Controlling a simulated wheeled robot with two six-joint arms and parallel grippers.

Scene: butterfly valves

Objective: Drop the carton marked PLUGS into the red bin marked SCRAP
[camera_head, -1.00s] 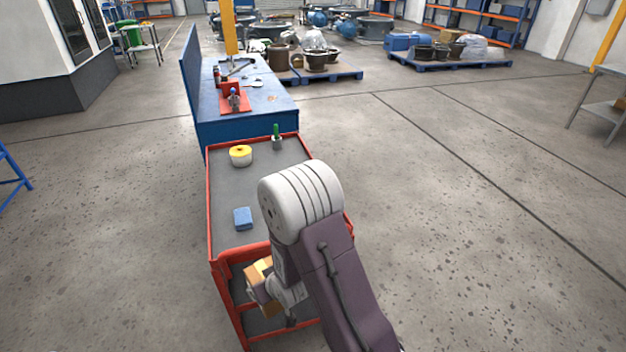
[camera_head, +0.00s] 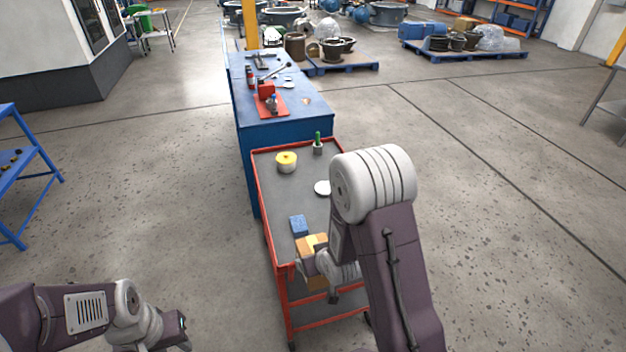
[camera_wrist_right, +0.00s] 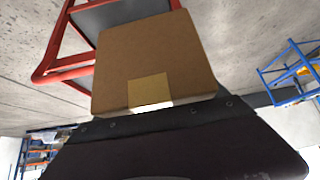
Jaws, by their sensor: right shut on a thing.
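My right gripper (camera_head: 312,258) is shut on a brown carton (camera_head: 304,246) with a yellowish label patch. It holds the carton at the near end of the red cart. In the right wrist view the carton (camera_wrist_right: 155,60) fills the space ahead of the gripper, and no marking on it is readable. The carton is partly hidden by the gripper in the head view. My left gripper (camera_head: 180,340) is at the bottom edge, lower left, and its fingers are not clearly shown. No red bin marked SCRAP shows in either view.
The red cart (camera_head: 262,190) has a grey top with a yellow-topped roll (camera_head: 287,162), a green-handled item (camera_head: 317,145), a white disc (camera_head: 322,188) and a blue block (camera_head: 298,224). A blue workbench (camera_head: 290,132) stands behind. A blue rack (camera_head: 30,150) is at left.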

